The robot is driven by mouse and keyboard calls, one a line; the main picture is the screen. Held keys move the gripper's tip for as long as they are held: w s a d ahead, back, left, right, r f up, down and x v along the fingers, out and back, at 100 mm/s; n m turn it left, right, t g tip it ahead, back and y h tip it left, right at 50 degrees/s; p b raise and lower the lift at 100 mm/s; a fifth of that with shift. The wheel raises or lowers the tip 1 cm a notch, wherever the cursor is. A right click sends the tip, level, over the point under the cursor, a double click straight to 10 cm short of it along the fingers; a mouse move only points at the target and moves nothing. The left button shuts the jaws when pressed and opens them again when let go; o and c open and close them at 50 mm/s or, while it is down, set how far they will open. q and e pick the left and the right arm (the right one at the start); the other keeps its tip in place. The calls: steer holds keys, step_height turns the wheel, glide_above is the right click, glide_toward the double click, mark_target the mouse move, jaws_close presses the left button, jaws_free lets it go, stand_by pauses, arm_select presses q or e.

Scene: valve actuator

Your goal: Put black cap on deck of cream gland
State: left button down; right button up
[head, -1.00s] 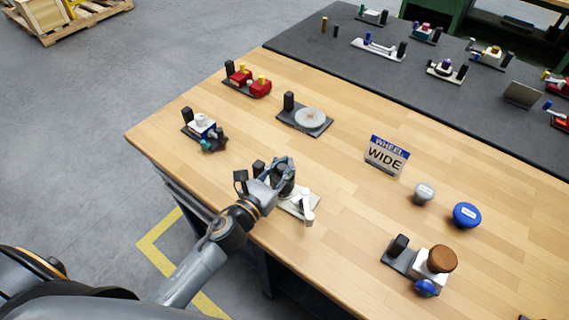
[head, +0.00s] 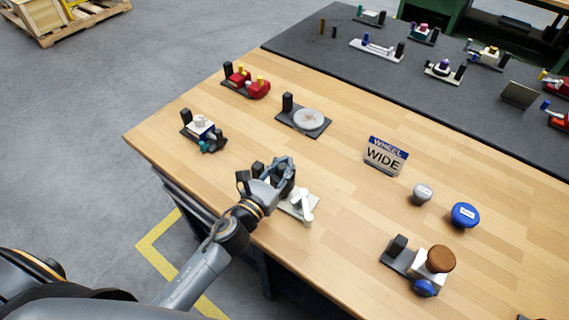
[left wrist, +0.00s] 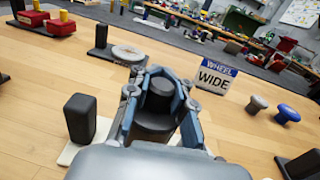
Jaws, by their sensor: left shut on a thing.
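My left gripper (head: 284,172) is over the near edge of the wooden table, with its fingers closed around a dark stepped black cap (left wrist: 155,112). In the left wrist view the cap sits between the blue-grey fingers of the gripper (left wrist: 160,100). A cream plate (head: 288,207) lies under and beside the gripper, with a white lever-like part (head: 304,204) at its right. A black upright block (left wrist: 80,118) stands at its left end. I take this to be the cream gland; its deck is hidden by my gripper. I cannot tell whether the cap touches it.
A black plate with a round grey disc (head: 308,119) stands behind. A WHEEL WIDE sign (head: 385,157), a grey knob (head: 421,194) and a blue knob (head: 464,215) stand to the right. A white-and-teal assembly (head: 203,130) is at the left. Bare wood lies between them.

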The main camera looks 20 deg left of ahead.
stand_by(0.3)
arm_select(q)
steer(key=shift+f+b, duration=0.65)
stand_by(0.4)
steer(key=shift+f+b, duration=1.6)
steer(key=shift+f, duration=0.1)
steer(key=c, duration=1.1)
jaws_free()
steer(key=shift+s, duration=0.1)
steer(key=shift+s+a, duration=0.1)
steer(key=shift+s, duration=0.15)
steer(key=v, duration=1.1)
steer(key=shift+s, duration=0.15)
steer(key=shift+s+f, duration=0.1)
